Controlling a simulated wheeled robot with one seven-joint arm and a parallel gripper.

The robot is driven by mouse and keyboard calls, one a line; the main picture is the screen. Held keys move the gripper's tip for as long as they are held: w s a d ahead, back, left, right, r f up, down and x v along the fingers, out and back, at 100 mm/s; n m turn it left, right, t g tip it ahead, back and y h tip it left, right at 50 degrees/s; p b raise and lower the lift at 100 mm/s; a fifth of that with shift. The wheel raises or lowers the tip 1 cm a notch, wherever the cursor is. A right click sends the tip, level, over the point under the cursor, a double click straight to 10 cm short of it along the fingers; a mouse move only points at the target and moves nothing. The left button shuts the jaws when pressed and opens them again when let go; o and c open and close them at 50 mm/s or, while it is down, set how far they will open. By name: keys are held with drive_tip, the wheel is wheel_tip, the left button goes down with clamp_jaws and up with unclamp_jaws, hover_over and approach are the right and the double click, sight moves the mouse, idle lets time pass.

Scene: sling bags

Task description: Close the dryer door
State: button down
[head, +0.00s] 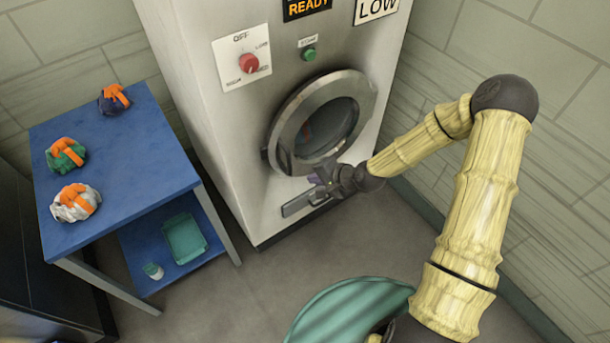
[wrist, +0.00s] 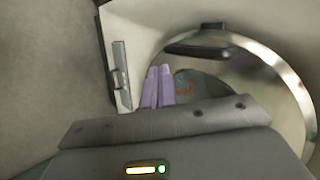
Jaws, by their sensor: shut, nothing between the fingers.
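The dryer (head: 225,140) is a tall pale metal cabinet. Its round door (head: 352,88) has a thick metal ring and dark glass, and appears to stand a little off the front panel; the exact gap is hard to tell. The ring also curves through the right of the wrist view (wrist: 285,62). My gripper (head: 318,179) is at the door's lower edge, with its purple fingers together and empty. In the wrist view the fingers (wrist: 158,84) point toward the door opening. Whether they touch the ring is unclear. A bluish and orange shape shows dimly beyond them.
A blue table (head: 150,170) at left holds several bundled bags with orange straps. A teal tray (head: 185,238) and a small bottle (head: 153,270) sit on its lower shelf. A grey handle (head: 305,201) is below the door. Walls stand close at right; floor before the dryer is partly free.

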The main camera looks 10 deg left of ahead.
drive_tip(key=v, duration=0.5)
drive_tip(key=shift+s+r, duration=0.1)
drive_tip(key=shift+s, duration=0.2)
drive_tip(key=s+d+r+n+g+h+p, duration=0.1)
drive_tip(key=s+d+r+n+h+p, duration=0.1)
drive_tip(key=s+d+r, duration=0.4)
drive_tip(key=s+d+r+n+g+h+p, duration=0.1)
drive_tip(key=s+d+r+n+h+p, duration=0.2)
drive_tip(key=r, duration=1.1)
drive_tip(key=s+d+n+h, duration=0.1)
drive_tip(key=s+d+h, duration=0.2)
drive_tip(key=d, duration=0.3)
drive_tip(key=shift+s+d+r+p, duration=0.2)
drive_tip(key=shift+s+r+p, duration=0.15)
drive_tip(key=shift+s, duration=0.25)
